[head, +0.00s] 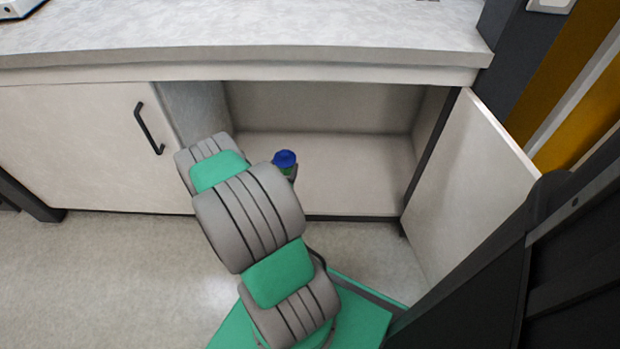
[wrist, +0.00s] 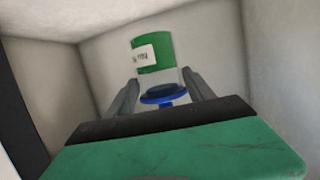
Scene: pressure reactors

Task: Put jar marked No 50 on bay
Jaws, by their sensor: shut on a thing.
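The label's writing is too small to read surely. My gripper (wrist: 160,88) is shut on the jar, one finger at each side. In the head view my arm hides most of the gripper. No place marked as a bay can be made out.
The open cabinet compartment (head: 330,165) looks empty apart from the jar and arm. Its door (head: 470,185) stands open at the right. A closed door with a black handle (head: 149,128) is at the left. The countertop (head: 250,30) overhangs above.

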